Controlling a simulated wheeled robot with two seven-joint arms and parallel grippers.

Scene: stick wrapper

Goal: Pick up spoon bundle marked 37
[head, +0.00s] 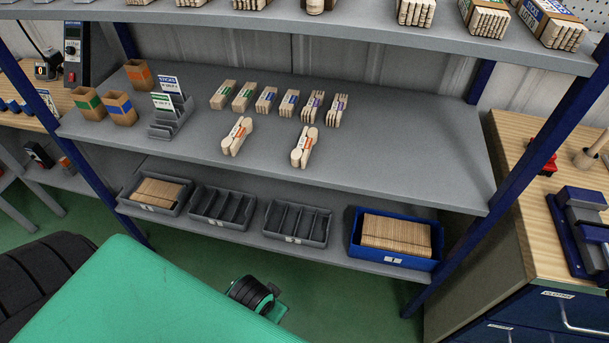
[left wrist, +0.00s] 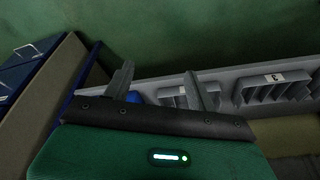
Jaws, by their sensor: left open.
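Two wooden spoon bundles with orange bands lie on the middle shelf in the head view, near its front. One spoon bundle (head: 237,136) is on the left, and the other spoon bundle (head: 304,147) is to its right. Their numbers are too small to read, so I cannot tell which is 37. My left gripper (left wrist: 160,90) shows in the left wrist view with its two fingers apart and nothing between them. That view shows grey bins behind the fingers and no spoon bundle. My right gripper is in neither view.
Grey bins (head: 222,208) and a blue bin (head: 436,262) sit on the lower shelf. A blue post (head: 540,150) bounds the right; the shelf's right part is clear.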

